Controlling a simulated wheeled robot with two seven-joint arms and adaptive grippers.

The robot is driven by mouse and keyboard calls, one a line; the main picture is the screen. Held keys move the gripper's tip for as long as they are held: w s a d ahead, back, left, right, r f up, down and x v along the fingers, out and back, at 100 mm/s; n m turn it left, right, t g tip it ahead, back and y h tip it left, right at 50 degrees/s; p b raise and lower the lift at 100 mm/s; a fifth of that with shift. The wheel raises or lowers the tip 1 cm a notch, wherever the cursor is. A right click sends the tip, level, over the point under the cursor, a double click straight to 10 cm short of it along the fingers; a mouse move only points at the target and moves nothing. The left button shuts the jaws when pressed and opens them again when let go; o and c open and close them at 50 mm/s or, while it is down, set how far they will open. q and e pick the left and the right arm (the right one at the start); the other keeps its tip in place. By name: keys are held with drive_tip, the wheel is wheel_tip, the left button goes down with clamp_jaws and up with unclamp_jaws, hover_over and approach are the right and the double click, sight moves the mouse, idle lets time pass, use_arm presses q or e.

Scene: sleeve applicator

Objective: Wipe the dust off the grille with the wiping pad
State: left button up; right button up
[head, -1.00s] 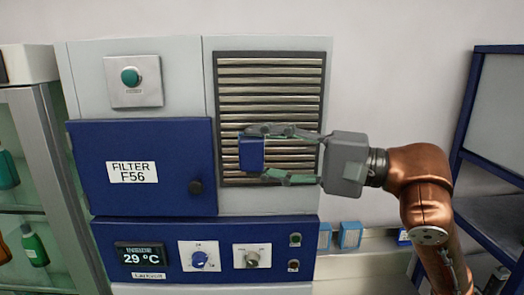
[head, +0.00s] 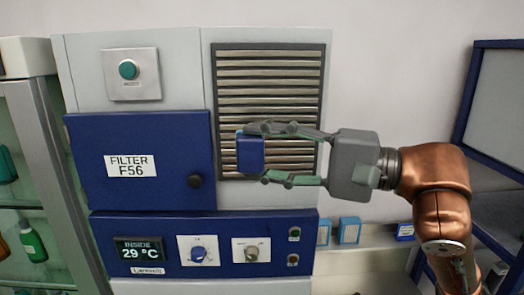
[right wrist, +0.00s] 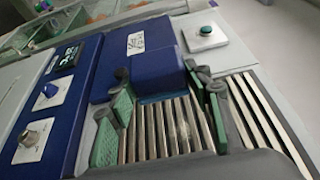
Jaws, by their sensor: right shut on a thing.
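The grille (head: 270,85) is a dark-framed panel of pale horizontal slats on the upper right of the cabinet front. The wiping pad (head: 249,153) is a blue block at the lower left of the grille. My right gripper (head: 264,153) is shut on the pad, one finger above and one below. The pad also shows between the fingers in the right wrist view (right wrist: 157,72). I cannot tell whether it touches the slats. A pale, dust-like smudge shows on the slats in the right wrist view (right wrist: 183,130). My left gripper is not in view.
A control panel (head: 215,277) with dials lies below. Blue boxes (head: 349,230) stand at lower right, beside a blue-framed rack (head: 466,110).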

drive_tip(key=shift+w, duration=0.1)
idle(0.3)
drive_tip(key=w+p, duration=0.3)
drive_tip(key=w, duration=0.4)
drive_tip(key=shift+p, duration=0.35)
drive_tip(key=shift+s, duration=0.1)
drive_tip(key=shift+w+p, duration=0.65)
drive_tip(key=shift+w, duration=0.35)
idle(0.4)
drive_tip(key=shift+d, duration=0.15)
drive_tip(key=shift+p, duration=1.15)
